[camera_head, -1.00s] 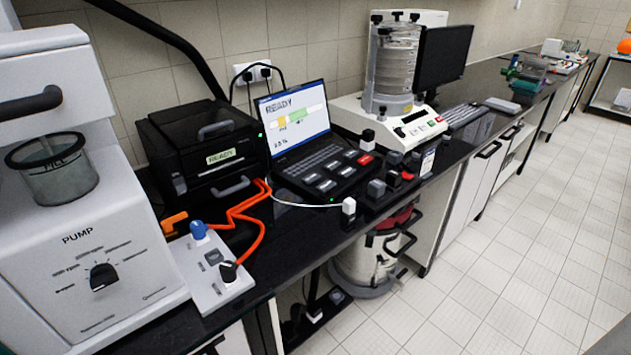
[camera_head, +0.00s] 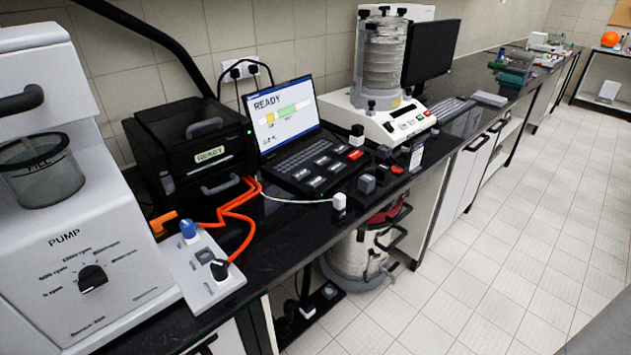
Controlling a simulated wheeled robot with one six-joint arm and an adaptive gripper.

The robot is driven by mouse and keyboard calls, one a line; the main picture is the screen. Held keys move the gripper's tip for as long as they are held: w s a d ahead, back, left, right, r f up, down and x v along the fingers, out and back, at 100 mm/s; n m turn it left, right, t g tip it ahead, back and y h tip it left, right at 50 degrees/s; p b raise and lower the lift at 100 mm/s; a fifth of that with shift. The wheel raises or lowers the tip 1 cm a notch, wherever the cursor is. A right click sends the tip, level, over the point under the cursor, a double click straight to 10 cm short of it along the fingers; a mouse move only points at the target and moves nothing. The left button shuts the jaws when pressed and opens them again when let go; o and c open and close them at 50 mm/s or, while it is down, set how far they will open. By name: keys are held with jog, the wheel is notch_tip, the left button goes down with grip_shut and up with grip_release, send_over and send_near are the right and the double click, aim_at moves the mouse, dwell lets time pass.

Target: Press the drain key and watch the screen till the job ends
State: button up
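More grey and red blocks or keys (camera_head: 367,184) sit just right of the laptop at the bench edge. My gripper is not in view.
A black unit (camera_head: 190,145) labelled "READY" stands left of the laptop, a sieve shaker (camera_head: 385,65) behind right. The white pump housing (camera_head: 60,240) and a control plate (camera_head: 200,275) with orange cables are at left. A canister (camera_head: 355,255) stands under the bench. The right floor is clear.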

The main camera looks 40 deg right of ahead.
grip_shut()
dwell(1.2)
